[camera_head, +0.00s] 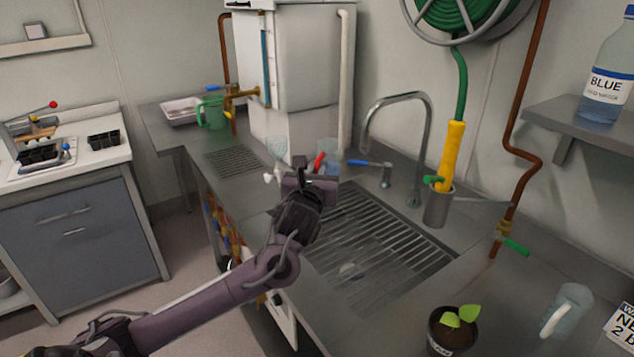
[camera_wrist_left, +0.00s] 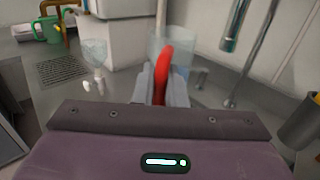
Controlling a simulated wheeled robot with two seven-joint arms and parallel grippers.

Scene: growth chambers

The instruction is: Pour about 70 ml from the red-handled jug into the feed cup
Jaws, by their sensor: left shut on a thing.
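My left gripper (camera_head: 312,172) is shut on the red handle (camera_head: 319,161) of a clear jug (camera_head: 329,154). In the left wrist view, the red handle (camera_wrist_left: 164,72) is between the fingers (camera_wrist_left: 160,88) and the clear jug body (camera_wrist_left: 172,44) is just beyond. The jug looks about upright. Its liquid level and base cannot be made out. A clear cup-like vessel (camera_head: 277,147) with a white fitting below is left of the jug. It also shows in the left wrist view (camera_wrist_left: 95,52) and may be the feed cup; no label is readable. My right gripper is out of view.
A white cabinet (camera_head: 310,60) stands behind the jug. A curved tap (camera_head: 428,130) and slatted sink (camera_head: 365,240) are to the right. A green jug (camera_head: 212,112) is at back left. A potted seedling (camera_head: 452,328) and another clear jug (camera_head: 568,308) are at front right.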

